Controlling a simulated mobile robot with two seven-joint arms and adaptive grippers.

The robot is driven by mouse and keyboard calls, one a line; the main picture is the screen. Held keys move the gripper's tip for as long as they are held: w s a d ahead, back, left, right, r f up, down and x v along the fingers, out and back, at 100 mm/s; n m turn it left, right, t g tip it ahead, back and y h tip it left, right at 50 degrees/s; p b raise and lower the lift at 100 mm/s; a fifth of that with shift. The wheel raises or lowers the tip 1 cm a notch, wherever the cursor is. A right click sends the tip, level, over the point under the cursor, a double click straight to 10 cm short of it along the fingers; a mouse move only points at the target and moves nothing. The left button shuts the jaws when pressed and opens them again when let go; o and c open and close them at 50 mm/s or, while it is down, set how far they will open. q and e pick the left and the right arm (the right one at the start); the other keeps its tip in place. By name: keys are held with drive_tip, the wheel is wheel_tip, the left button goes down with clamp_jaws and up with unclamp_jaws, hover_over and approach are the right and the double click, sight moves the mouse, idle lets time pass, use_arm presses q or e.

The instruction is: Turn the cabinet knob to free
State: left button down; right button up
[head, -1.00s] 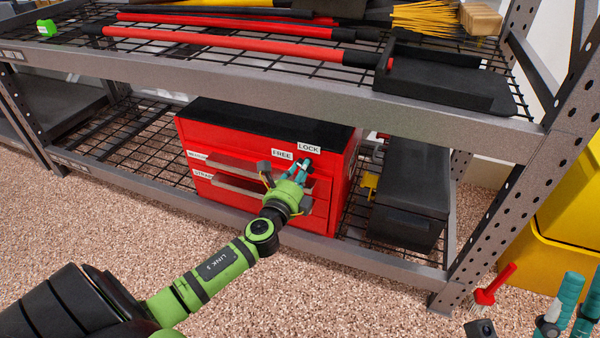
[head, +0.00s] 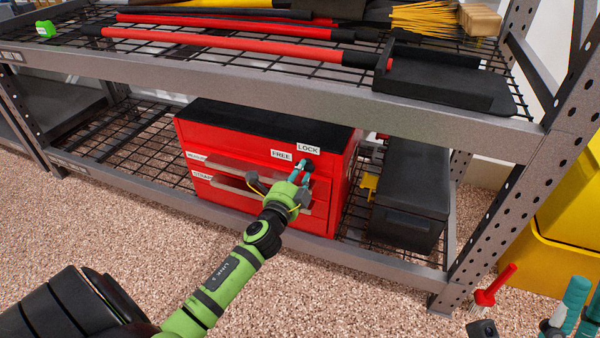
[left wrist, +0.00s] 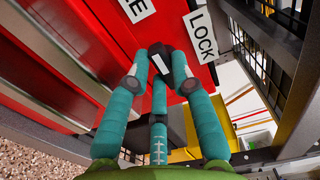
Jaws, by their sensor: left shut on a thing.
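The red cabinet (head: 335,195) stands on the lower shelf. Its black knob (left wrist: 181,66), with a white mark, sits at the upper right of the front. A FREE label (head: 281,155) is left of the knob and a LOCK label (head: 307,149) is above it; LOCK also shows in the left wrist view (left wrist: 201,37). My left gripper (head: 303,172) has its teal fingers closed around the knob and partly hides it. The white mark is tilted; I cannot tell exactly which label it points to. My right gripper (head: 575,305) is partly visible at bottom right, fingers apart and empty.
Cabinet drawer handles (head: 235,188) are just left of my left gripper. A black case (head: 410,200) stands to the right. The upper shelf (head: 250,75) with long red-handled tools overhangs the cabinet. A shelf post (head: 500,180) and yellow bins (head: 565,235) are further right.

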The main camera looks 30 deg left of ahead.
idle(0.3)
use_arm(q)
drive_tip(key=c, duration=1.1)
unclamp_jaws()
drive_tip(key=shift+o, duration=0.2)
drive_tip(key=v, duration=1.2)
